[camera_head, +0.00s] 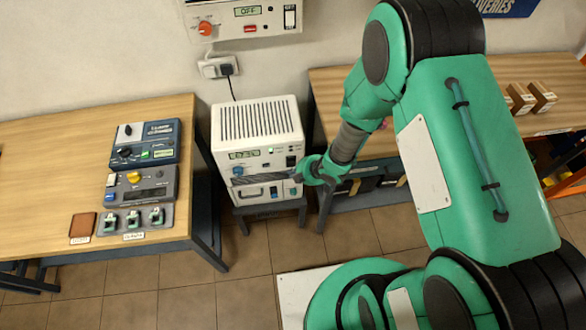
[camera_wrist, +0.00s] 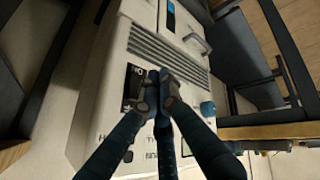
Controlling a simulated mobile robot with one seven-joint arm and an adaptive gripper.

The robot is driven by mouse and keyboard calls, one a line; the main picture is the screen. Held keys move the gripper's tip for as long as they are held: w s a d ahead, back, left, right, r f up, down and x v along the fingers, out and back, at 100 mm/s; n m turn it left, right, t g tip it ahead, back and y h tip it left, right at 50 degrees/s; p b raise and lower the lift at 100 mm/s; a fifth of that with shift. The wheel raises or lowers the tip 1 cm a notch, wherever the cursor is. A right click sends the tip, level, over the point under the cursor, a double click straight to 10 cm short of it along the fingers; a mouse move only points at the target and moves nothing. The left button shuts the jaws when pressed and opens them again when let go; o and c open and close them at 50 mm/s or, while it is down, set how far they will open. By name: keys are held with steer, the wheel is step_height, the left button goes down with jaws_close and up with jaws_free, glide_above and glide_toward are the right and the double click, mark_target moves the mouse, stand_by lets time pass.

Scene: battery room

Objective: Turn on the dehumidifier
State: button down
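The likely dehumidifier, a white box (camera_head: 257,118) with a slotted top, stands on a low dark stand between two tables. Its front has a small green-lit display (camera_head: 244,155), whose text I cannot read, a blue knob (camera_head: 238,171) and a black switch (camera_head: 291,160) at the upper right. My gripper (camera_head: 299,177) is in front of the right part of this panel. In the wrist view, my gripper's fingertips (camera_wrist: 160,88) are together, with nothing seen between them. They are beside a black switch (camera_wrist: 132,86) and partly overlap it; I cannot tell whether they touch.
A wall unit (camera_head: 240,27) above shows OFF and has an orange knob. A plugged outlet (camera_head: 219,67) is below it. The left table (camera_head: 50,150) carries control boxes; the right table (camera_head: 440,110) carries small brown boxes. My arm covers much of the right side.

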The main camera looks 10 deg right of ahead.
steer(key=s+d+r+p, duration=0.2)
steer(key=s+d+r, duration=0.1)
steer(key=s+r, duration=0.3)
steer(key=shift+s+d+r+p, duration=0.35)
steer(key=shift+s+p, duration=0.05)
steer(key=shift+s, duration=0.2)
steer(key=w+d+r+m+t+h, duration=0.1)
steer(key=w+d+r+m+h, duration=0.2)
steer(key=r, duration=0.5)
steer(key=w+d+r+m+h, duration=0.1)
steer(key=w+d+r, duration=0.35)
steer(key=r, duration=0.25)
steer(key=s+d+r+m+h, duration=0.1)
steer(key=d+r+m, duration=0.1)
steer(key=r, duration=0.5)
steer(key=s+d+r+m+h, duration=0.1)
steer(key=s+d+r+m, duration=0.15)
steer(key=r, duration=0.35)
steer(key=s+a+r+m+y, duration=0.1)
steer(key=s+a+r+m, duration=0.3)
steer(key=s+r, duration=1.5)
steer(key=m, duration=0.4)
steer(key=shift+s+a+r+g+y, duration=0.15)
steer(key=shift+s+g+y, duration=0.15)
steer(key=shift+g, duration=0.1)
steer(key=shift+w, duration=0.1)
